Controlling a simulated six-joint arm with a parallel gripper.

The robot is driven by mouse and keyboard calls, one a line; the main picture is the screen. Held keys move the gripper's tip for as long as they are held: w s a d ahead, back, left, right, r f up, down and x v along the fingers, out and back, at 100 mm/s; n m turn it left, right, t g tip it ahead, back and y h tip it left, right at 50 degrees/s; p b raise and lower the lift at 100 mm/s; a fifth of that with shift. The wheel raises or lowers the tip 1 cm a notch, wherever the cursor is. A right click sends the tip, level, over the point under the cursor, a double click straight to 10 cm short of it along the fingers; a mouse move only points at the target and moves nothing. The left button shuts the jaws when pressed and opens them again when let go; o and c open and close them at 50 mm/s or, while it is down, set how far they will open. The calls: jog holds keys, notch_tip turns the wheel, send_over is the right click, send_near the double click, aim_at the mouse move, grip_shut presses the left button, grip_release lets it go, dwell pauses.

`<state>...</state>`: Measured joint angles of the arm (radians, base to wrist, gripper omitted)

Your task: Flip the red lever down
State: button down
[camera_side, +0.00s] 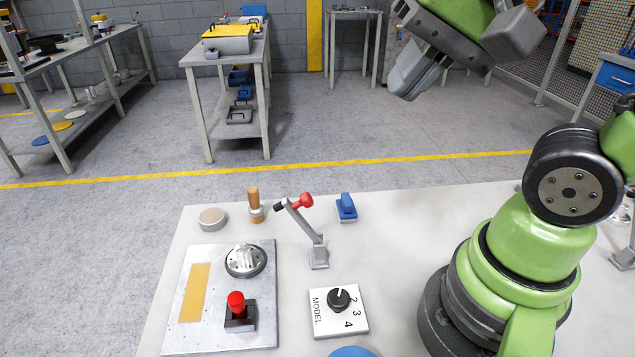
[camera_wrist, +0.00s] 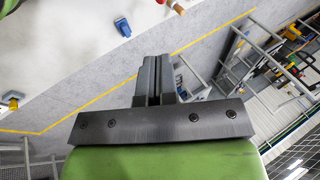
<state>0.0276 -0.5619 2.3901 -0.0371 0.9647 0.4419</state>
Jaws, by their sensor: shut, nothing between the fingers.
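The red lever (camera_side: 304,230) stands on the far part of the white table in the side view. Its grey arm rises from a small grey base and leans up to the left, with a red knob at its top end. Part of the red knob (camera_wrist: 177,7) shows at the top edge of the wrist view. My gripper (camera_side: 408,96) is high above and to the right of the lever, well apart from it. Its grey fingers (camera_wrist: 154,62) are shut together with nothing between them.
Nearer are a metal plate (camera_side: 262,334) with a red button (camera_side: 236,304) and a MODEL dial (camera_side: 339,311). The air between gripper and lever is clear.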

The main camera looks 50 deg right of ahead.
jog(key=w+d+f+m+g, duration=0.1)
jog(key=w+f+m+g, duration=0.1)
jog(key=m, duration=0.6)
jog(key=w+d+f+m+g, duration=0.1)
jog(key=w+f+m+g, duration=0.1)
jog(key=w+m, duration=0.3)
jog(key=m, duration=0.4)
jog(key=shift+d+g, duration=0.3)
jog(key=shift+g, duration=0.1)
jog(key=shift+f, duration=0.2)
jog(key=w+a+f, duration=0.1)
jog(key=a+f, duration=0.1)
jog(key=f, duration=0.4)
jog(key=w+a+f, duration=0.2)
jog(key=f, duration=0.3)
jog(key=shift+f, duration=0.35)
jog(key=shift+w+h, duration=0.2)
jog(key=shift+h, duration=0.1)
jog(key=shift+w+a, duration=0.15)
jog(key=shift+a, duration=0.1)
jog(key=shift+w+a+g+h, duration=0.35)
jog(key=shift+g+h, duration=0.05)
jog(key=shift+g, duration=0.1)
